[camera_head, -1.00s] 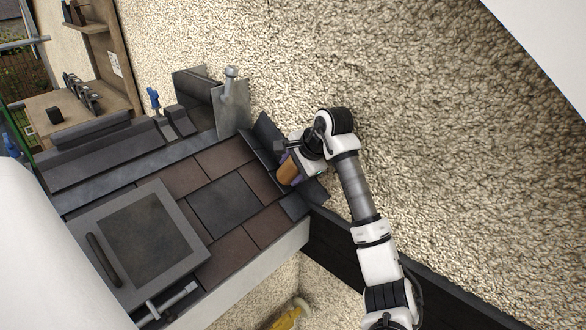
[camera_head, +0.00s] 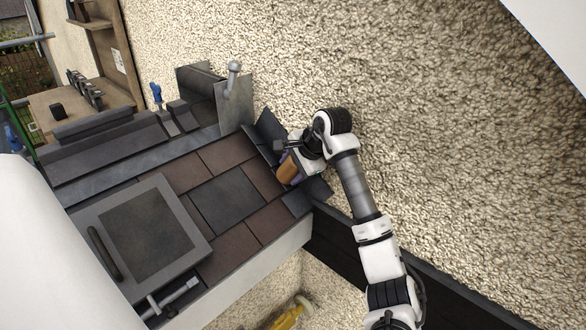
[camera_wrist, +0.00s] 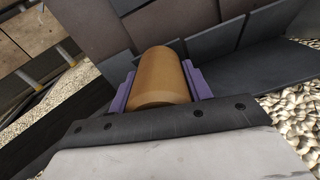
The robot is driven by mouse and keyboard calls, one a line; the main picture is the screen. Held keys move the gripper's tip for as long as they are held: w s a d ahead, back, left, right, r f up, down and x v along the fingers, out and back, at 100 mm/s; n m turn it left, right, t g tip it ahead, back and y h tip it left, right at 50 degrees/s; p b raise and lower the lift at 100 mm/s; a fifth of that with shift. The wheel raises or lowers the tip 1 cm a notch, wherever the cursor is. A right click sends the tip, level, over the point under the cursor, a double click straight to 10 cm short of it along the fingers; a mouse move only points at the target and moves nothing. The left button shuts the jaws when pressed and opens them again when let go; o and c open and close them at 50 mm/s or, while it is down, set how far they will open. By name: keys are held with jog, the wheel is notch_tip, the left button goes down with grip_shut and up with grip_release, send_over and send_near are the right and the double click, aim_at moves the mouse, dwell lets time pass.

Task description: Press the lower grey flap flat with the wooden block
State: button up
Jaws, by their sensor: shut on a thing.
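My gripper (camera_head: 288,167) is shut on the wooden block (camera_wrist: 160,77), a rounded orange-brown piece held between purple fingers in the wrist view. The block also shows in the head view (camera_head: 287,171), at the right edge of the tiled roof beside the pebbled wall. The lower grey flap (camera_head: 317,189) shows partly, just to the right of and below my gripper. A second grey flap (camera_head: 267,127) stands tilted above it along the wall. The gripper hides part of the lower flap, and I cannot tell whether the block touches it.
Brown and grey tiles (camera_head: 228,198) cover the roof, with a framed roof window (camera_head: 148,236) at lower left. A pipe with a grey sheet (camera_head: 234,92) stands at the upper end. A dark beam (camera_head: 345,243) runs below the roof edge. Wooden shelving (camera_head: 98,62) is at upper left.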

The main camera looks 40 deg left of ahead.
jog(key=shift+f, duration=0.15)
jog(key=shift+a+f, duration=0.3)
jog(key=shift+f, duration=0.05)
jog(key=shift+b+x, duration=0.75)
jog(key=shift+x, duration=0.35)
jog(key=shift+r, duration=0.1)
jog(key=shift+p+v, duration=1.15)
jog(key=shift+v, duration=2.85)
